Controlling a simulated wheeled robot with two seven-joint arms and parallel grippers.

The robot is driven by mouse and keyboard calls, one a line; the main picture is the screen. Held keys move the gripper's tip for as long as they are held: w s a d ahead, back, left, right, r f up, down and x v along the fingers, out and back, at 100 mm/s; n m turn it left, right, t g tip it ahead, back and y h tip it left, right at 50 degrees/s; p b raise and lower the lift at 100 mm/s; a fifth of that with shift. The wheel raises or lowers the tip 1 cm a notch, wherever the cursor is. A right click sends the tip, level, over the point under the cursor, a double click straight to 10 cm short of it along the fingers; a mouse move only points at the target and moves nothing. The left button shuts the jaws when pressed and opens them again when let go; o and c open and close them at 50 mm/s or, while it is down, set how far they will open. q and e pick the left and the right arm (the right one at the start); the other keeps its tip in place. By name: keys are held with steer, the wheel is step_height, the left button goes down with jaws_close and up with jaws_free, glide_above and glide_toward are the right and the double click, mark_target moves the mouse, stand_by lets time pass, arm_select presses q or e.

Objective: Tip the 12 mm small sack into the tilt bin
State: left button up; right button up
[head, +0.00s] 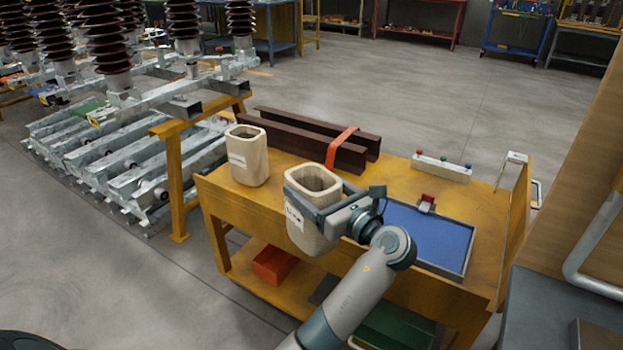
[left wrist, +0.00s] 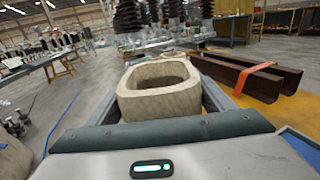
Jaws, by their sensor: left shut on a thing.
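A beige open-topped sack (head: 308,238) with a small label is held in my left gripper (head: 318,200), whose fingers lie along its sides. It is upright at the table's front edge. The label is too small to read. In the left wrist view the sack (left wrist: 158,103) stands between the fingers with its opening facing up; its inside is not clear. A second similar sack (head: 249,160) stands upright on the table, to the left and behind. I cannot tell which thing is the tilt bin. My right gripper is out of view.
The yellow table (head: 480,205) carries dark steel beams (head: 300,140) with an orange strap, a blue-lined tray (head: 440,240), and a pale block with coloured knobs (head: 440,168). A red bin (head: 273,265) is on the lower shelf. Insulator stacks stand left. Floor behind the table is clear.

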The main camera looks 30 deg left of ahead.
arm_select(q)
steer(key=s+d+f+m+t+h, duration=0.4)
steer(key=s+d+m+t+h, duration=0.5)
steer(key=h, duration=0.7)
steer(key=shift+d+f+m+t, duration=0.25)
steer(key=shift+m+t, duration=0.35)
steer(key=shift+m, duration=1.2)
steer(key=shift+s, duration=0.1)
